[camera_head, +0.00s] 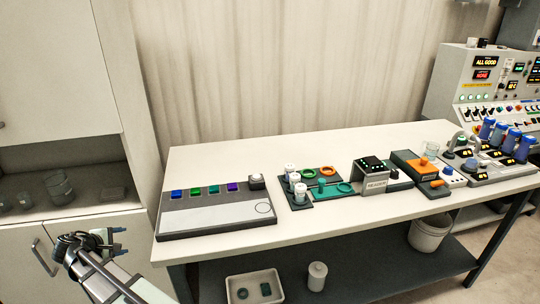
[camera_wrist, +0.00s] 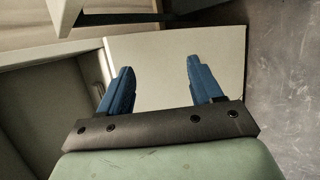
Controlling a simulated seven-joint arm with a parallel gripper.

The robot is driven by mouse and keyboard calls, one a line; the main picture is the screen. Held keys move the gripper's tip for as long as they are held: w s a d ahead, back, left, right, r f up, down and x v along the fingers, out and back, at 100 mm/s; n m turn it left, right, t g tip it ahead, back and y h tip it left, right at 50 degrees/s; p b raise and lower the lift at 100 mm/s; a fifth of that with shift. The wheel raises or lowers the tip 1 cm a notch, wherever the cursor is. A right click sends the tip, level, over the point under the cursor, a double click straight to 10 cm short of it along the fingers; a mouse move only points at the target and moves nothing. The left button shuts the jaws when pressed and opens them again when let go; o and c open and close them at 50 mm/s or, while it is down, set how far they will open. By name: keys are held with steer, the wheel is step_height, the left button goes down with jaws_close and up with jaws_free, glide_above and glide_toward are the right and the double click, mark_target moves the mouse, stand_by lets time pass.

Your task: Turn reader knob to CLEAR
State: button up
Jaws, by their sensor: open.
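The reader (camera_head: 371,178) is a grey box labelled READER with green lights on its dark top, standing at the middle right of the white table. A dark part with a light piece on it (camera_head: 394,172) sits at its right; I cannot tell a knob or its setting at this size. My gripper (camera_head: 121,241) is at the lower left of the head view, in front of the table's left end and far from the reader. In the wrist view my gripper (camera_wrist: 158,85) shows two blue fingers apart with nothing between them. The reader is not in the wrist view.
A control panel (camera_head: 488,85) stands at right. A cabinet (camera_head: 75,230) is at left.

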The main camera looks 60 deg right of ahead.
steer(key=w+d+r+t+h, duration=0.1)
steer(key=w+d+r+h, duration=0.15)
steer(key=r, duration=1.25)
steer(key=w+d+r+h, duration=0.1)
steer(key=d+r+h, duration=0.15)
steer(key=r, duration=1.25)
steer(key=s+d+r+m+g+h, duration=0.1)
steer(key=s+d+r+m+g, duration=0.1)
steer(key=s+d+r, duration=0.35)
steer(key=s+d+r+m+g+h, duration=0.1)
steer(key=s+d+r+m+g, duration=0.15)
steer(key=r, duration=0.65)
steer(key=s+d+r+m+g+h, duration=0.1)
steer(key=s+d+r+m, duration=0.2)
steer(key=r, duration=0.4)
steer(key=s+d+f+m+g+y, duration=0.1)
steer(key=s+d+f+m+y, duration=0.35)
steer(key=d, duration=0.95)
steer(key=s+d+f+m+g+y, duration=0.15)
steer(key=s+d+f+m, duration=0.4)
steer(key=s+d, duration=0.65)
steer(key=s+d+f+m+g+y, duration=0.1)
steer(key=s+d+f+m+y, duration=0.4)
steer(key=d, duration=1.1)
steer(key=m+t+y, duration=0.5)
steer(key=m+y, duration=0.1)
steer(key=m, duration=0.9)
glide_toward(395, 171)
step_height(395, 171, down, 9)
steer(key=shift+w+f, duration=0.1)
